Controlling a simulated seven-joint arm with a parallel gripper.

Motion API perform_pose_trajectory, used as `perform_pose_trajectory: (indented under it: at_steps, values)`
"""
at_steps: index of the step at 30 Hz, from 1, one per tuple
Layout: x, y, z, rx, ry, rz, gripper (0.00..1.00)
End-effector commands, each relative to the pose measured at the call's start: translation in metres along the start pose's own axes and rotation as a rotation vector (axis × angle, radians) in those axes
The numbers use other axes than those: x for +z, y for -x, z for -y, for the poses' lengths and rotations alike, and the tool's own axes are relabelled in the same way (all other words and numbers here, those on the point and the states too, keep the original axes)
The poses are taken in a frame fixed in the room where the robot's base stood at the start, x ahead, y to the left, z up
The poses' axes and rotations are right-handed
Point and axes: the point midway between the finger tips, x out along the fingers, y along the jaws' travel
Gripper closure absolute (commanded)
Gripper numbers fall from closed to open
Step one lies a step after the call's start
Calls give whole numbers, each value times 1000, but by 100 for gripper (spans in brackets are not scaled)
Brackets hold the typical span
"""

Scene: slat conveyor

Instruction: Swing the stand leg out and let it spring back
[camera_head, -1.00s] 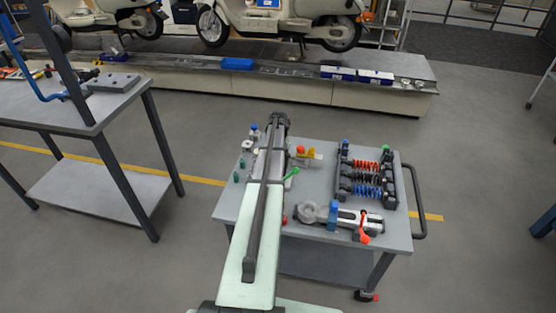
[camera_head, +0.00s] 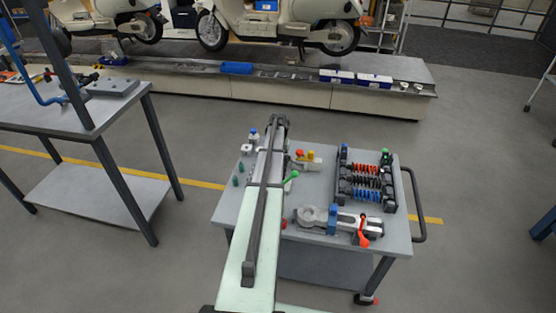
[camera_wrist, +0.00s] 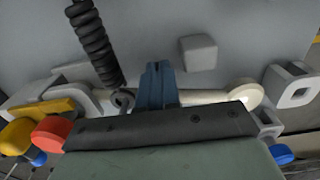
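In the wrist view a cream stand leg (camera_wrist: 210,96) with a round end lies across the picture, its pivot ring toward the left. A black coil spring (camera_wrist: 95,40) runs up and away from near the pivot. My gripper (camera_wrist: 157,66) shows as narrow dark blue fingers, close together, crossing the leg near its pivot end. I cannot tell whether the leg is between the fingers or only against them. In the head view my arm covers the leg and the fingers over the grey cart (camera_head: 228,205).
The cart also carries a rack of coloured springs (camera_head: 366,180), a clamp with a red handle (camera_head: 363,232) and a cream part with red and yellow knobs (camera_head: 308,160). A pale block (camera_wrist: 197,52) stands beyond the leg. A workbench (camera_head: 60,112) stands to the left.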

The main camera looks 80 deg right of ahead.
Motion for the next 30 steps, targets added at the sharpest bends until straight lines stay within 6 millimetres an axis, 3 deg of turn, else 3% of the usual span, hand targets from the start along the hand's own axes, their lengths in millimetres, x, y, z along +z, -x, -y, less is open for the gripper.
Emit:
perform_pose_trajectory:
  at_steps: [6, 30]
  values:
    - [-13, 0, 2, -2, 1, -6, 100]
    - [-23, 0, 1, -3, 1, -7, 100]
